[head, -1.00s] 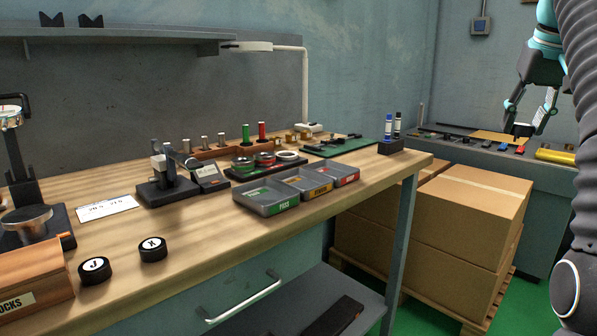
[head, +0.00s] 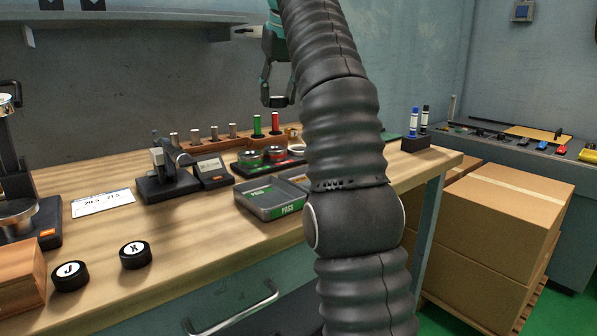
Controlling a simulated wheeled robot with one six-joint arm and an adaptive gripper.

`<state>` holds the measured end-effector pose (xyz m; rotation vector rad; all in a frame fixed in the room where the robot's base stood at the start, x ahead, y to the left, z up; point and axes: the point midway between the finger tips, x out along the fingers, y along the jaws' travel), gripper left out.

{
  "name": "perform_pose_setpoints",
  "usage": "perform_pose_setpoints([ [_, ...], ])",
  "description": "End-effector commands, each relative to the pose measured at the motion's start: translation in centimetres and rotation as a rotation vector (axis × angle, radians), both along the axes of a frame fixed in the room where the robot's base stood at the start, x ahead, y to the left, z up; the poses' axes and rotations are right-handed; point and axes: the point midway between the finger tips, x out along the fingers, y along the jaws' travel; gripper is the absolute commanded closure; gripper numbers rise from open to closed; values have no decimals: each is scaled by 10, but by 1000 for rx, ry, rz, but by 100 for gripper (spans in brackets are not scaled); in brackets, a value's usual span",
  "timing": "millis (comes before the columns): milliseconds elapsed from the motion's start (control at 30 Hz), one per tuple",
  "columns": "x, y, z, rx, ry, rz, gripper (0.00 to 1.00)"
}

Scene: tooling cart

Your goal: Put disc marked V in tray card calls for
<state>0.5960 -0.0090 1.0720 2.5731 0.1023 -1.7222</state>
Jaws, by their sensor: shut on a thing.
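My gripper (head: 277,100) is shut on a small black disc (head: 274,101) in the head view, held up above the back of the bench. The disc's face is turned away, so its mark cannot be read. The grey tray with a green PASS label (head: 288,210) sits on the bench, below the gripper and nearer the front, and looks empty. The two trays right of it are mostly hidden behind my arm. A white card (head: 103,202) lies on the bench at left; it seems to read "20.5 21.5".
Discs marked J (head: 70,276) and X (head: 135,255) lie at the front left. A gauge stand (head: 167,180) with a display (head: 208,170) stands left of the trays. Several pins stand in a wooden rack (head: 215,147) behind. A marker holder (head: 416,143) is at right.

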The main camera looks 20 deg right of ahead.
Motion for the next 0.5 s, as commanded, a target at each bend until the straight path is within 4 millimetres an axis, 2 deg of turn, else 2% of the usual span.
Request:
perform_pose_setpoints([
  [167, -23, -51, -3, 2, 1, -165, 100],
  [300, -54, -102, -14, 3, 3, -352, 100],
  [500, -103, -158, -32, 1, 0, -579, 100],
])
